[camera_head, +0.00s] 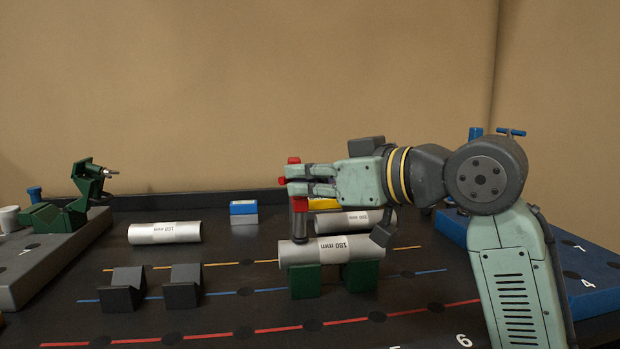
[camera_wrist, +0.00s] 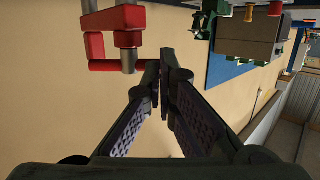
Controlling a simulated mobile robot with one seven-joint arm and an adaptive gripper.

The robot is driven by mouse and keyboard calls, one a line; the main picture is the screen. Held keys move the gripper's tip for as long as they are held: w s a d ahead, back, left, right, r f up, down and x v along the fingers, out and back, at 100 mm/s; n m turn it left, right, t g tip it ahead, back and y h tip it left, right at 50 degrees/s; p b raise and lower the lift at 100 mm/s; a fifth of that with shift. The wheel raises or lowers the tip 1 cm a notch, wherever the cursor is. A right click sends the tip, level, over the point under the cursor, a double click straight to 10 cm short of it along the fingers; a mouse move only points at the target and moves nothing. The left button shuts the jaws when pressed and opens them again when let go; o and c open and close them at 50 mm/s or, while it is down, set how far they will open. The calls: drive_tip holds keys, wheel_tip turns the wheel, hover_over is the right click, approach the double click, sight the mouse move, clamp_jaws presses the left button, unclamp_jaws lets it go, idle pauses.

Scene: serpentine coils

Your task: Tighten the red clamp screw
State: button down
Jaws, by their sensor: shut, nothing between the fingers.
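The red clamp shows at the upper left of the wrist view, with its red body (camera_wrist: 115,17), a grey screw (camera_wrist: 129,38) and a red bar (camera_wrist: 106,66). My gripper (camera_head: 288,181) points left above one end of the 180 mm tube (camera_head: 325,247). In the wrist view my gripper (camera_wrist: 163,70) is shut and empty, its fingertips just right of the red bar. I cannot tell whether they touch it.
The 180 mm tube lies on two green V-blocks (camera_head: 305,281). Two grey V-blocks (camera_head: 183,286) stand empty to the left. A blue block (camera_head: 585,272) is at right.

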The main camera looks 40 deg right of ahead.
drive_tip(key=shift+w+a+m+h, duration=0.2)
drive_tip(key=shift+a+m+h, duration=0.1)
drive_tip(key=shift+m+h, duration=0.65)
